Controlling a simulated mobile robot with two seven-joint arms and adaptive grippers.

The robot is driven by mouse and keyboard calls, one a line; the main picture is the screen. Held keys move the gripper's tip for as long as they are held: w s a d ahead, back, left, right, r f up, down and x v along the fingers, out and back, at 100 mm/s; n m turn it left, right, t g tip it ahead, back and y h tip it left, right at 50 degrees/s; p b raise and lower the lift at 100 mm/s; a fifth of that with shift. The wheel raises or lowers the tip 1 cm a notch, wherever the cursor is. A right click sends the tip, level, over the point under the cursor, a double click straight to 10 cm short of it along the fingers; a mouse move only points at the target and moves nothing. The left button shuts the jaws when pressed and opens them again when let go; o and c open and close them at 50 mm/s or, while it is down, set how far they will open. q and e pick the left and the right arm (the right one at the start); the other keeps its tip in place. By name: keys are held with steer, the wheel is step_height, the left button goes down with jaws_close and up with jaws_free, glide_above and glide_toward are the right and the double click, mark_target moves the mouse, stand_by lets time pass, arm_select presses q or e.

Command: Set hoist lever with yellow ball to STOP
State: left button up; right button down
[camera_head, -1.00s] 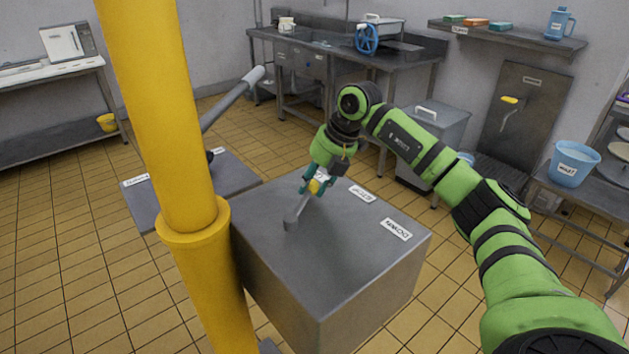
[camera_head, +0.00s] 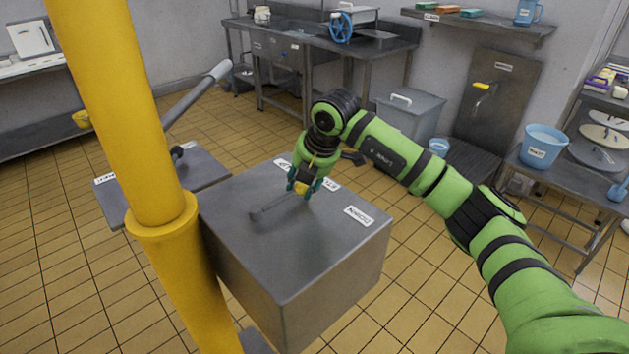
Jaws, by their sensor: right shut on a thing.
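The hoist lever (camera_head: 275,206) is a thin grey bar on top of a grey metal box (camera_head: 240,255). It slants from its pivot at the left up to the right. Its yellow ball (camera_head: 301,188) sits between the fingers of my right gripper (camera_head: 303,187), which is shut on it. White labels lie on the box top: a far one (camera_head: 284,162), a middle one partly hidden behind the gripper (camera_head: 328,183), and a near right one (camera_head: 359,216). Their text is too small to read surely. The ball is nearest the far and middle labels. My left gripper is out of view.
A thick yellow post (camera_head: 120,120) stands in front of the box at left. Behind it is a lower grey stand with a long grey lever (camera_head: 197,100). A grey bin (camera_head: 408,120) stands behind my right arm. Tiled floor is open at front right.

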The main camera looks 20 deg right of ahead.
steer(key=shift+d, duration=0.25)
steer(key=c, duration=0.9)
jaws_free()
steer(key=shift+f, duration=0.1)
steer(key=shift+c, duration=0.2)
steer(key=shift+s+r, duration=0.15)
steer(key=shift+r, duration=0.35)
steer(key=v, duration=1.1)
